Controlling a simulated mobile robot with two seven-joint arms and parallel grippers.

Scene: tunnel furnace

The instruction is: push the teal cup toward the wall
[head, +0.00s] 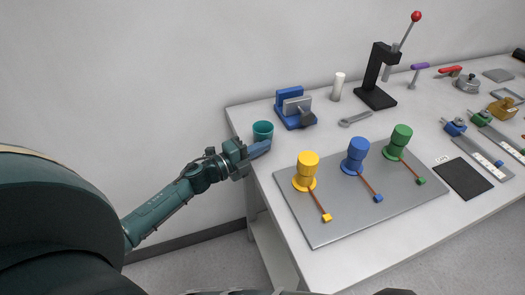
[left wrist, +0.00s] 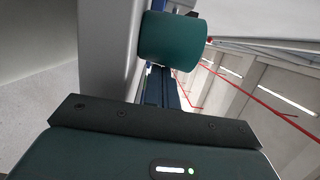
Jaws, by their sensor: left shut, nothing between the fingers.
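The teal cup (head: 263,131) stands upright on the white table near its left edge, in front of the blue vise. My left gripper (head: 262,148) is shut and empty. It reaches in over the table's left edge and its fingers lie just on the near side of the cup. In the left wrist view the cup (left wrist: 173,41) shows close beyond the fingertips of my left gripper (left wrist: 160,72). I cannot tell whether the fingers touch the cup. The grey wall (head: 200,60) rises behind the table. My right gripper is not in view.
A blue vise (head: 291,106) stands just behind the cup, with a white cylinder (head: 338,86) and a black press (head: 377,85) further right. A grey plate (head: 340,221) with yellow, blue and green posts lies nearer. The table's left edge is close to the cup.

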